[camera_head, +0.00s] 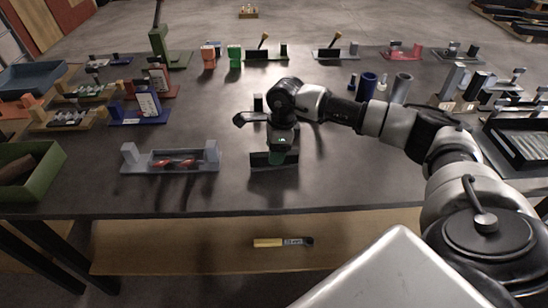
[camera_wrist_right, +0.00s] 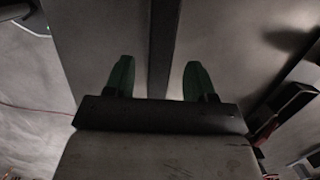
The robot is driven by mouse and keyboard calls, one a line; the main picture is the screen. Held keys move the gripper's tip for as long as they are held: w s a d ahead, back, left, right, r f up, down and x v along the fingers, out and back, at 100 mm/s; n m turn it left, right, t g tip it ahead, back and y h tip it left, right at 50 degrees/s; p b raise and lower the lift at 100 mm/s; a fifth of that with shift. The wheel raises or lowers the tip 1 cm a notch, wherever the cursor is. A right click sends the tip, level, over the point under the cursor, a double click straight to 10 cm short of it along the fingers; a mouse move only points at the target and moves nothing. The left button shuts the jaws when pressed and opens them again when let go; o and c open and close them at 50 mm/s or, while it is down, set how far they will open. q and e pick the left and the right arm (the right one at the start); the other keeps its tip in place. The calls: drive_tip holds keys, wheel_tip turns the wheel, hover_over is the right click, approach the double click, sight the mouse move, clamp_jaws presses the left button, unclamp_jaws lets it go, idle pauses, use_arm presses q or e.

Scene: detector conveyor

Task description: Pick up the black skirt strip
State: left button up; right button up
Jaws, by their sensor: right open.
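A black strip (camera_head: 259,160), which looks like the black skirt strip, stands at the front middle of the dark table, partly hidden behind my right gripper. My right gripper (camera_head: 278,157) points down over it, its green fingers close to the strip. In the right wrist view a long dark strip (camera_wrist_right: 162,45) runs down between the two green fingertips of my right gripper (camera_wrist_right: 158,80). The fingers are apart, with a gap on each side of the strip. How far the fingertips are above or below its top edge is unclear. My left gripper is not in view.
A grey holder (camera_head: 135,166) with red parts stands left of the strip. A green bin (camera_head: 50,162) is at the left edge and a black ribbed tray (camera_head: 520,150) at the right. Blue and grey cylinders (camera_head: 367,86) stand at back right. The table front is mostly clear.

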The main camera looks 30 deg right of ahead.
drive_tip(key=shift+f, duration=0.1)
clamp_jaws()
idle(0.4)
drive_tip(key=shift+r, duration=0.75)
wheel_tip(320, 180, up, 3)
drive_tip(key=shift+f+b, duration=0.15)
drive_tip(key=shift+b, duration=0.35)
drive_tip(key=s+d+r+b, duration=0.2)
drive_tip(key=s+d+r, duration=0.3)
drive_tip(key=s, duration=0.5)
drive_tip(key=shift+s+d+r, duration=0.2)
drive_tip(key=shift+r, duration=0.75)
